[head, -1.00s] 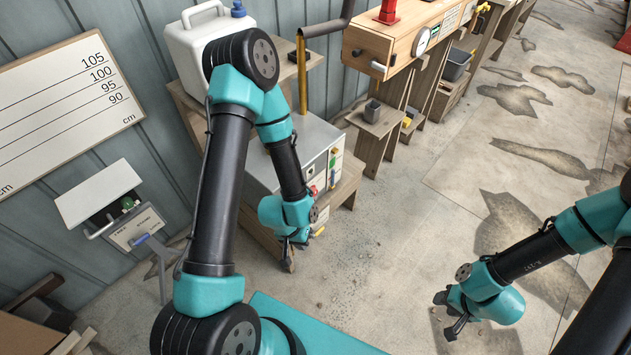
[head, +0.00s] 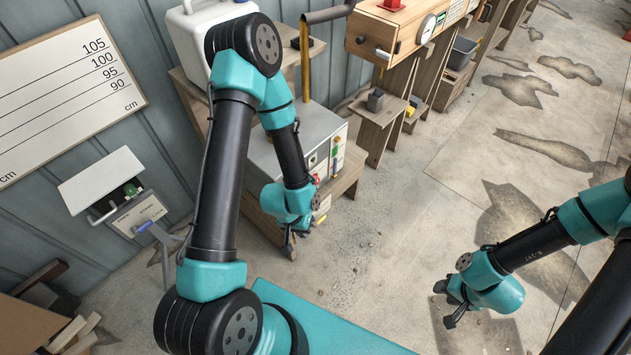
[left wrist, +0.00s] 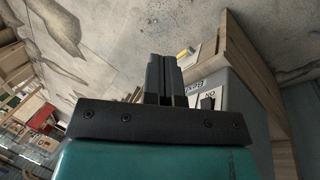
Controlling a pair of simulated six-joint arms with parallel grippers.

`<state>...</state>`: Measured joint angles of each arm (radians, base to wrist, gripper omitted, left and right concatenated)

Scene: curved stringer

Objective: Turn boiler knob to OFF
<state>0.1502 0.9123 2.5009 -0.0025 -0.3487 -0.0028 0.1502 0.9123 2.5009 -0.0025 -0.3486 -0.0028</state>
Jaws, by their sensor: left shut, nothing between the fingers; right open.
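The boiler looks to be the grey metal box (head: 305,127) on a wooden stand in the head view, with several small coloured controls on its front panel (head: 331,160). In the left wrist view its grey side (left wrist: 238,75) shows at right, with a white plate marked "ON" upside down and a dark knob (left wrist: 208,99) beside it, partly hidden by my gripper. My left gripper (head: 290,247) hangs low in front of the box, apart from the panel. Its fingers (left wrist: 163,78) are together and empty. My right gripper (head: 447,306) is open and empty over the floor, far right of the box.
A white canister (head: 190,45) stands behind the box. A wooden bench (head: 405,25) with a small shelf (head: 377,112) stands to its right. The concrete floor (head: 385,220) between my arms is clear.

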